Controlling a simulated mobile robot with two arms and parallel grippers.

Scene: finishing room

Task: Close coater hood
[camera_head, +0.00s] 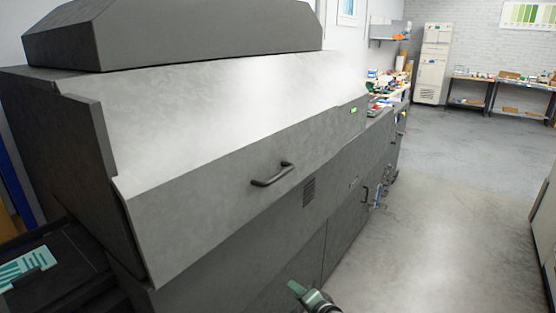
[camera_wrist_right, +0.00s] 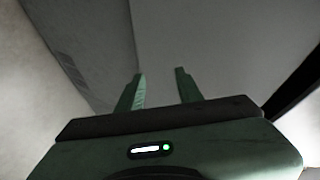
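The coater hood (camera_head: 225,165) is a large grey metal cover on the long machine at the left in the head view. Its sloped top and front face are down over the machine, and a dark bar handle (camera_head: 272,175) sits on the front face. My right gripper (camera_head: 295,288) shows at the bottom of the head view, below and apart from the handle. In the right wrist view its two green fingers (camera_wrist_right: 160,75) stand apart with nothing between them, facing plain grey panels. My left gripper is not in view.
A dark tray (camera_head: 75,275) with teal-printed sheets is at the machine's left end. The concrete floor (camera_head: 430,200) to the right is open. Benches (camera_head: 500,90) and a pale cabinet (camera_head: 432,65) stand at the far wall.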

